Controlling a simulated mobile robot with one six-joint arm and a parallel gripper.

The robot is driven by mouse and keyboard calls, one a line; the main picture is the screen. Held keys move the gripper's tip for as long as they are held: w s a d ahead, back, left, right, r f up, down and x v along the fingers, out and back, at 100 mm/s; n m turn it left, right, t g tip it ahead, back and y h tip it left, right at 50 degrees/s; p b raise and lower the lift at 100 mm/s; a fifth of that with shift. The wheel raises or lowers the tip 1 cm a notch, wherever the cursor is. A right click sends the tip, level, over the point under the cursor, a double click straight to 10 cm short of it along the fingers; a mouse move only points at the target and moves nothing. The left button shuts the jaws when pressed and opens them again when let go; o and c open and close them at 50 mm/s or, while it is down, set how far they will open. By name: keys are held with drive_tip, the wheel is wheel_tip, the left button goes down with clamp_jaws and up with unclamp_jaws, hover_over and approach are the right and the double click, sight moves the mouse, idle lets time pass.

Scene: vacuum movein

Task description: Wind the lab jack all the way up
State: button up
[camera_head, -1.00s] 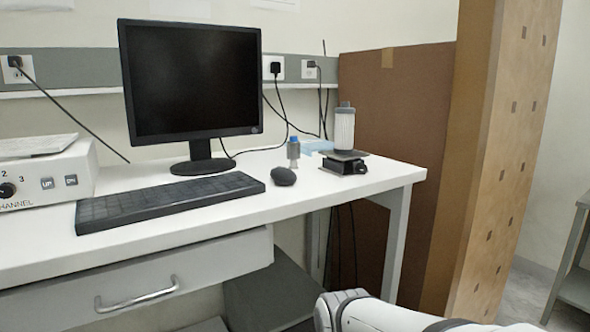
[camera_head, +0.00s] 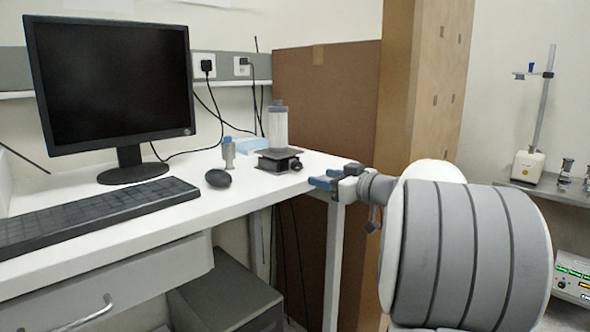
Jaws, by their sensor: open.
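The lab jack (camera_head: 278,161) stands low on the white bench near its right end, with a dark top plate and black base. A small dark knob (camera_head: 296,165) shows on its right side. A clear and white cylinder with a grey cap (camera_head: 277,127) stands upright on or just behind the top plate. My gripper (camera_head: 318,183), with blue fingertips, is at the bench's right edge, to the right of the jack and apart from it. It is open and nothing shows between its fingers.
A small blue-capped bottle (camera_head: 228,153) and a black mouse (camera_head: 217,178) are left of the jack. The monitor (camera_head: 110,85) and keyboard (camera_head: 90,215) fill the left of the bench (camera_head: 245,193). Brown boards (camera_head: 330,130) stand behind the bench's right end.

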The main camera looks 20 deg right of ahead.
sight(299, 167)
drive_tip(key=shift+n+t, duration=0.3)
drive_tip(key=shift+t, duration=0.1)
drive_tip(key=x, duration=0.5)
drive_tip(key=r+x, duration=0.1)
drive_tip(key=x, duration=0.2)
drive_tip(key=c, duration=1)
drive_tip(key=m+b, duration=0.2)
drive_tip(key=b, duration=0.1)
drive_tip(key=shift+f, duration=0.3)
drive_tip(key=shift+r+m+b, duration=0.2)
drive_tip(key=shift+m+b, duration=0.6)
drive_tip(key=shift+m, duration=0.6)
